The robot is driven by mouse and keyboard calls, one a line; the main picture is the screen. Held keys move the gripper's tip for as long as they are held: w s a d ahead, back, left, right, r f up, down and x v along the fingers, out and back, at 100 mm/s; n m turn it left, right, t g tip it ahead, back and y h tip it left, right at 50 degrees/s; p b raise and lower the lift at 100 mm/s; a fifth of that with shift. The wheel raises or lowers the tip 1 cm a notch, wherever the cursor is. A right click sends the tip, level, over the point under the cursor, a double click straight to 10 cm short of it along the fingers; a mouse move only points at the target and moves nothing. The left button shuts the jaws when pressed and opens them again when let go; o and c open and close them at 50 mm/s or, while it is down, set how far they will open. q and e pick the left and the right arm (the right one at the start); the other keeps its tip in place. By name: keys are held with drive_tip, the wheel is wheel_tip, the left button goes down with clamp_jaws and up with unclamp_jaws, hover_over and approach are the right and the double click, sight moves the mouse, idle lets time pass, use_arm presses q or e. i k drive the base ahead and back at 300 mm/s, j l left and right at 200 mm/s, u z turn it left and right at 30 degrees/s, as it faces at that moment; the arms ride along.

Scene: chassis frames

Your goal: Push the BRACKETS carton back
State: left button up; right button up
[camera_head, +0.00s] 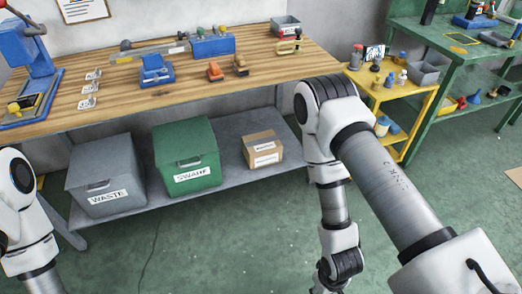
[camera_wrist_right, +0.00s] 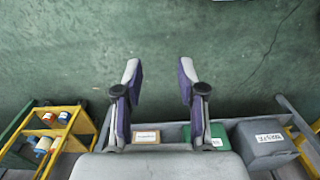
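A small brown carton (camera_head: 263,148) with white labels stands on the lower shelf of the workbench, right of the green bin. I take it as the BRACKETS carton; its print is too small to read surely. In the right wrist view the carton (camera_wrist_right: 146,137) shows low, partly hidden behind my gripper. My right gripper (camera_wrist_right: 160,72) is open and empty, its fingers apart over bare floor and away from the carton. In the head view the right arm hangs in front of the bench, right of the carton, its gripper out of frame. My left gripper is out of view.
The grey WASTE bin (camera_head: 105,176) and green SWARF bin (camera_head: 186,158) stand left of the carton on the shelf (camera_head: 215,132). The wooden benchtop (camera_head: 190,92) overhangs them. A yellow cart (camera_head: 398,95) stands to the right. The green floor (camera_head: 220,245) in front is clear.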

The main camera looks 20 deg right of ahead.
sight(262, 149)
drive_tip(key=i+l, duration=0.45)
drive_tip(key=i, duration=0.15)
drive_tip(key=i+l, duration=0.45)
drive_tip(key=i, duration=0.15)
drive_tip(key=l+z, duration=0.05)
